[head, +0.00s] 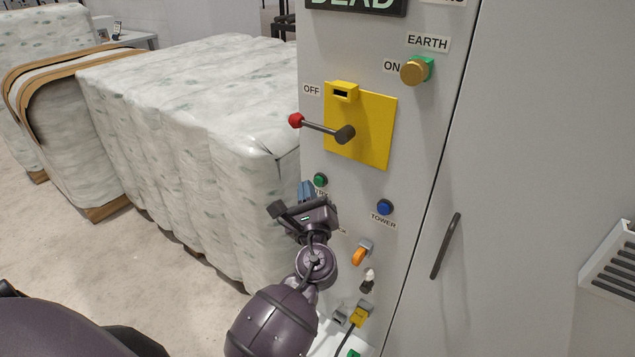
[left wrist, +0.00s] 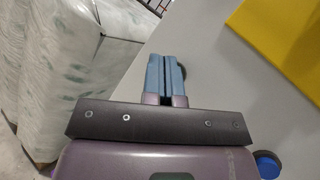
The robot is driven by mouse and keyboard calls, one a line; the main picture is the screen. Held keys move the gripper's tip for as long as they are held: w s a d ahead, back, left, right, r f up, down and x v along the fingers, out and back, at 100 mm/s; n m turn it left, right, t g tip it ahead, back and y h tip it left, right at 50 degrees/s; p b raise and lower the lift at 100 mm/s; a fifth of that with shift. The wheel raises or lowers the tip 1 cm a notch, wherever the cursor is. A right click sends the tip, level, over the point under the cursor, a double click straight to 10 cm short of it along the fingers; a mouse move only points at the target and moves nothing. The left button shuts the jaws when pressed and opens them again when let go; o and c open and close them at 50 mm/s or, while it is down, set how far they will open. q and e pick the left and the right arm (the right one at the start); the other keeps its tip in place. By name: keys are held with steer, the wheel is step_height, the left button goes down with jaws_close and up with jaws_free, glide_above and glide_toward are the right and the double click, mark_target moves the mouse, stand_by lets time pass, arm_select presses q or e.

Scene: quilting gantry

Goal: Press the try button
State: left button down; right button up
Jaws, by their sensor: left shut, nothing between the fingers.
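The green button (head: 320,180) sits on the grey cabinet front (head: 420,200), below the yellow plate. The label under it is partly hidden by my left gripper; the letters that show look like part of "TRY". My left gripper (head: 306,188) is shut and empty, its blue fingers just left of and below the green button in the head view. I cannot tell whether they touch the panel. In the left wrist view the shut fingers (left wrist: 165,62) point at the panel, and a dark round edge (left wrist: 182,71) shows just behind their right side. My right gripper is not in view.
A blue button (head: 384,207) labelled TOWER is to the right. Above are a yellow plate (head: 375,130) with a red-tipped lever (head: 322,128) at OFF and a brass EARTH knob (head: 413,71). An orange switch (head: 360,256) is below. Wrapped bales (head: 200,110) stand left.

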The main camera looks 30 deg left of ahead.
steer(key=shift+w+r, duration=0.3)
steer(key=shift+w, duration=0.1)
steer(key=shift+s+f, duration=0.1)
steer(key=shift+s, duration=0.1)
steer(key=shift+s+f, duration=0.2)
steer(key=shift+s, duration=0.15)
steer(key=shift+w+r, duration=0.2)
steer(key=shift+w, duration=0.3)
arm_select(q)
steer(key=shift+w, duration=0.1)
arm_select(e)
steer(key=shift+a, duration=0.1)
arm_select(q)
steer(key=shift+w, duration=0.3)
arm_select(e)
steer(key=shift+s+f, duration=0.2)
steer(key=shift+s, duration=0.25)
